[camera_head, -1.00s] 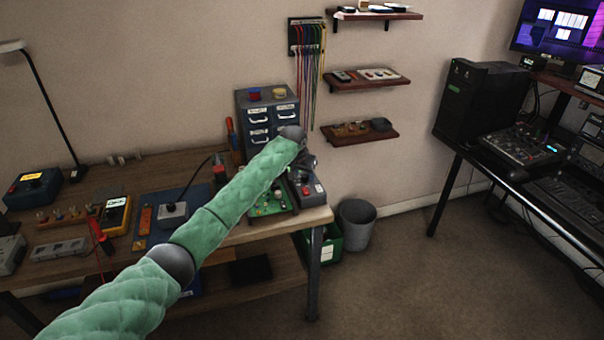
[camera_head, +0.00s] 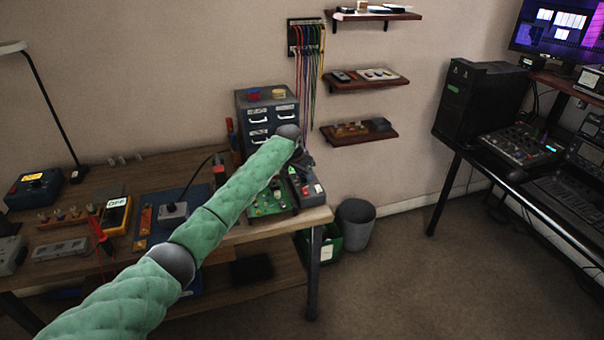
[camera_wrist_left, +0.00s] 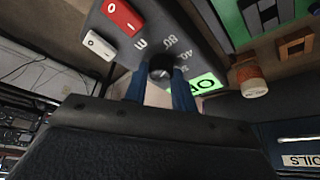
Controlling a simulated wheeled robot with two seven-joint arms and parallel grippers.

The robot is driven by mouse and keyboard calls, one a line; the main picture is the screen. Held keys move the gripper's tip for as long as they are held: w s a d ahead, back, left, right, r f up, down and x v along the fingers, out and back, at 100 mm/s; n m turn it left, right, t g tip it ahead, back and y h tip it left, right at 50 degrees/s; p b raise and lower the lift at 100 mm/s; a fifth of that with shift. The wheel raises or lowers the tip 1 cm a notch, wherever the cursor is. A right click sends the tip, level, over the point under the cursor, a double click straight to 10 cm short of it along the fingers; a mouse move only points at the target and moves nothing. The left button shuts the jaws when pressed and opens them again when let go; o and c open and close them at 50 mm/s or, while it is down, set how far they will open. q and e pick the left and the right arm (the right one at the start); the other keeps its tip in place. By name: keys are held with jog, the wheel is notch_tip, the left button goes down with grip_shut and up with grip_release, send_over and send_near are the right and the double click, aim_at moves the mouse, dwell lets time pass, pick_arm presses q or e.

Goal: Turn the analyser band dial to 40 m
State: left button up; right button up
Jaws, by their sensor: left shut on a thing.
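The analyser is a grey box (camera_head: 310,188) at the right end of the workbench in the head view. It fills the upper middle of the left wrist view (camera_wrist_left: 172,22), with small band markings around its black dial (camera_wrist_left: 161,68). A lit green display (camera_wrist_left: 207,84) beside the dial is partly hidden by a finger, so I cannot read it surely. My left gripper (camera_wrist_left: 159,88) is shut on the dial, one blue finger on each side. In the head view this gripper (camera_head: 303,162) is small and dark above the analyser. My right gripper is not in view.
The analyser carries a red switch (camera_wrist_left: 122,15) and a white switch (camera_wrist_left: 99,45) near the dial. A green circuit board (camera_head: 268,202) lies left of it. A drawer cabinet (camera_head: 266,110) stands behind. A grey bin (camera_head: 355,225) stands on the floor to the right.

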pick_arm(q)
jog(key=shift+w+a+m+g+h, duration=0.1)
jog(key=shift+m+g+h, duration=0.2)
jog(key=shift+m, duration=1.4)
jog(key=m+g+b, duration=0.1)
jog(key=m, duration=0.1)
jog(key=m+g+b, duration=0.1)
jog(key=m, duration=0.1)
jog(key=shift+w+a+h, duration=0.15)
jog(key=shift+h, duration=0.25)
jog(key=shift+r, duration=0.1)
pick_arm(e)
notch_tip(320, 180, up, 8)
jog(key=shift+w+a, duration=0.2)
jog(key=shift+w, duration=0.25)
pick_arm(q)
jog(key=o, duration=1)
jog(key=shift+c, duration=0.2)
jog(key=shift+o, duration=0.2)
jog(key=shift+w+a, duration=0.1)
